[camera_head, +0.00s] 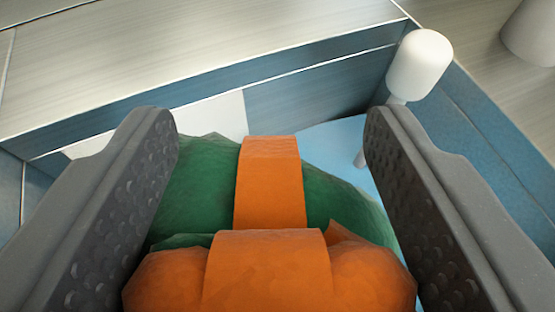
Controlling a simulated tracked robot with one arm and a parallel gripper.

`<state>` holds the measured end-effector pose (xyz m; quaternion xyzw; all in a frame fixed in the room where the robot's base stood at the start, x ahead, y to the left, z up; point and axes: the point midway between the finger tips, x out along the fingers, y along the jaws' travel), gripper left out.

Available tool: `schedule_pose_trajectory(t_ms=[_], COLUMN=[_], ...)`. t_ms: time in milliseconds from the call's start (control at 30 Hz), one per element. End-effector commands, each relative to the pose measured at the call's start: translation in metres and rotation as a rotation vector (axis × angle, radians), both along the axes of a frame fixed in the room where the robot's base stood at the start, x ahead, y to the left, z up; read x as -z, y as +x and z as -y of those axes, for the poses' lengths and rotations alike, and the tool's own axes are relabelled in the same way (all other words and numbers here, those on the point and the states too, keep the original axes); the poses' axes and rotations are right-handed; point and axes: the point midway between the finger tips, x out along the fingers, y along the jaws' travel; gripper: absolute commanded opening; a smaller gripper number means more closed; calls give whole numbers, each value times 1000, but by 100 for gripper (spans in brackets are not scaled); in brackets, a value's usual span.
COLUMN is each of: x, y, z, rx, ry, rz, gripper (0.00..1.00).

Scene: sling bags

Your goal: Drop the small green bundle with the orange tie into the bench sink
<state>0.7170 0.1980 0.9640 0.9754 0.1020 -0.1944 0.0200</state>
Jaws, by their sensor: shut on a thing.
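The small green bundle (190,185) with its orange tie (270,185) fills the lower middle of the view, close to the camera. My gripper (272,135) is shut on it, one dark grey, dimpled finger on each side. The orange knot sits nearest me and hides part of the green. Beyond and below the bundle is a blue-walled recess with a light blue floor (335,140), which looks like the bench sink. The bundle appears to be over this recess. Its height above the floor cannot be told, and the bundle hides much of the inside.
A white rounded post (420,65) stands at the recess's back right corner, close to my right finger. A pale brushed bench top (180,55) runs along the back. A grey-beige round object (532,32) stands at the top right. A blue rim (490,130) runs down the right.

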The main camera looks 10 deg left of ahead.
Motion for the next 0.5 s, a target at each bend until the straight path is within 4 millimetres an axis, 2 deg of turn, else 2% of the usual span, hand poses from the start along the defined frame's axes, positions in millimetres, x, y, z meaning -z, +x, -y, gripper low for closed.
schedule_pose_trajectory(t_ms=[267, 500], x=[14, 40], y=[1, 1], z=[2, 2], rx=[3, 2], ry=[1, 0], rz=[-1, -2], gripper=[28, 28])
